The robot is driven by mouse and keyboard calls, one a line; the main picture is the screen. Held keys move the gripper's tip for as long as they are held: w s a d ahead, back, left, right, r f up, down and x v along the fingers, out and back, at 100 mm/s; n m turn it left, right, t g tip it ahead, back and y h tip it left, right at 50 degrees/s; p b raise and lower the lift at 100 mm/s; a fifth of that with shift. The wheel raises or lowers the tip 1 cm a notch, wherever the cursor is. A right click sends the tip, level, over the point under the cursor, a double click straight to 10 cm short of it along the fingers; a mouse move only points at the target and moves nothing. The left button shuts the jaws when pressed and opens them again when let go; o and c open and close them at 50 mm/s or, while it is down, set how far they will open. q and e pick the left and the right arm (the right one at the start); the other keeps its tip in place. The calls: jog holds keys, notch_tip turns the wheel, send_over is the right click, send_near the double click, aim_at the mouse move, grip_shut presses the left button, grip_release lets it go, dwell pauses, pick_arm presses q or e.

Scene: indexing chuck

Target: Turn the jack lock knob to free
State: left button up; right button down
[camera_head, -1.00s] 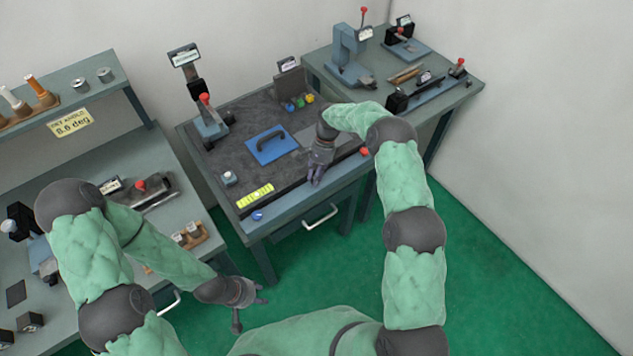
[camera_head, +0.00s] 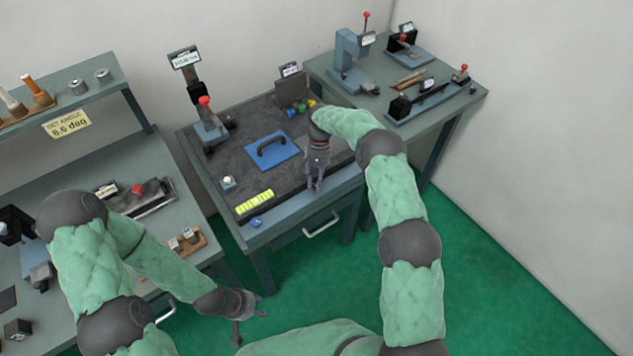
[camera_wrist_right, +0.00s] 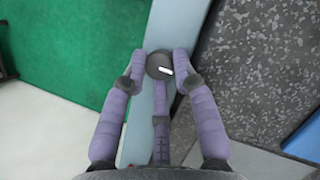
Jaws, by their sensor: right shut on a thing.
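The jack lock knob (camera_wrist_right: 158,65) is a dark round knob with a white pointer line, seen in the right wrist view on the blue-grey front edge strip of the middle bench. My right gripper (camera_wrist_right: 160,68) is shut on it, with a finger on either side and a third finger below it in the picture. In the head view my right gripper (camera_head: 315,187) points down at the bench's front edge and hides the knob. My left gripper (camera_head: 258,304) is empty, fingers spread, over the green floor.
The middle bench has a dark mat (camera_head: 225,165), a blue plate with a handle (camera_head: 272,150), a yellow strip (camera_head: 254,201) and a blue knob (camera_head: 256,222) at the front edge. A drawer handle (camera_head: 322,224) sticks out below. Other benches stand left and right.

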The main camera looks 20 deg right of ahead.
jog(key=c, duration=1.2)
grip_release()
jog(key=shift+s, duration=0.1)
jog(key=shift+c, duration=0.2)
jog(key=v, duration=1.2)
